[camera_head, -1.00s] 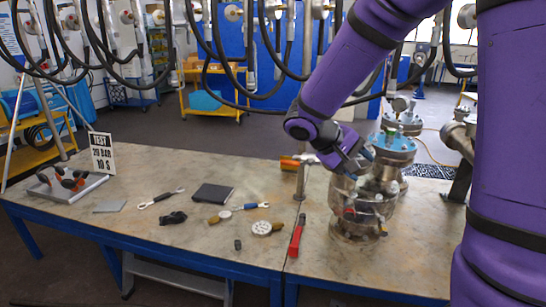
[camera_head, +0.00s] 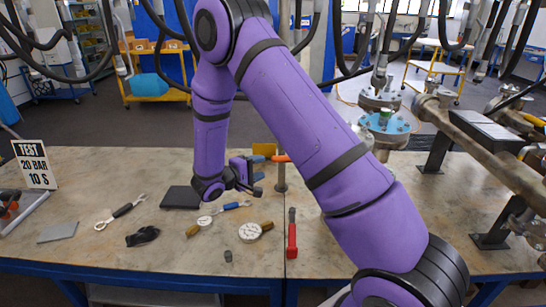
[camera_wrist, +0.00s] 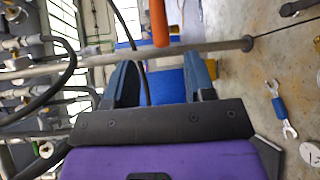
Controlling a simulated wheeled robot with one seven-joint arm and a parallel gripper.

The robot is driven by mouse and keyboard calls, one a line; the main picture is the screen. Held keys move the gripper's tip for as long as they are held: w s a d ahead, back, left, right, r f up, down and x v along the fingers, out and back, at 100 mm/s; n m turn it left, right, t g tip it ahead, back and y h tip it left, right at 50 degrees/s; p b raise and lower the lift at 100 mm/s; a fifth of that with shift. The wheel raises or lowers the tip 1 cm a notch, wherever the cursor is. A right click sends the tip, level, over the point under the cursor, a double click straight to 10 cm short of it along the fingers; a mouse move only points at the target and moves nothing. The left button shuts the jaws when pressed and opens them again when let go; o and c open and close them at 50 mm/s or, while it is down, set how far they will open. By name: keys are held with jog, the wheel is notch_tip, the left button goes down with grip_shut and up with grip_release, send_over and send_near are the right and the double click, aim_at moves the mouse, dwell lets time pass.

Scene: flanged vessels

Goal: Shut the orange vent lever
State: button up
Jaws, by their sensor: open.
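The orange vent lever (camera_head: 281,158) sits at the top of a short grey post (camera_head: 281,178) on the bench. It sticks out sideways there, its far part partly hidden by my gripper. In the wrist view the lever (camera_wrist: 160,22) is an orange bar standing off the grey pipe (camera_wrist: 218,50), just beyond my fingertips. My gripper (camera_head: 257,171) is open and empty, just left of the post and pointing toward it. In the wrist view its two blue fingers (camera_wrist: 162,78) are spread, with a gap between them and the lever in line with that gap.
A red-handled tool (camera_head: 292,240) lies in front of the post. Gauges (camera_head: 249,232), a blue-handled wrench (camera_head: 232,206) and a dark box (camera_head: 182,197) lie to the left. Hoses hang above.

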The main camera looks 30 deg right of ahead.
aim_at(278, 160)
jog(key=x, duration=1)
jog(key=shift+d, duration=0.3)
grip_shut()
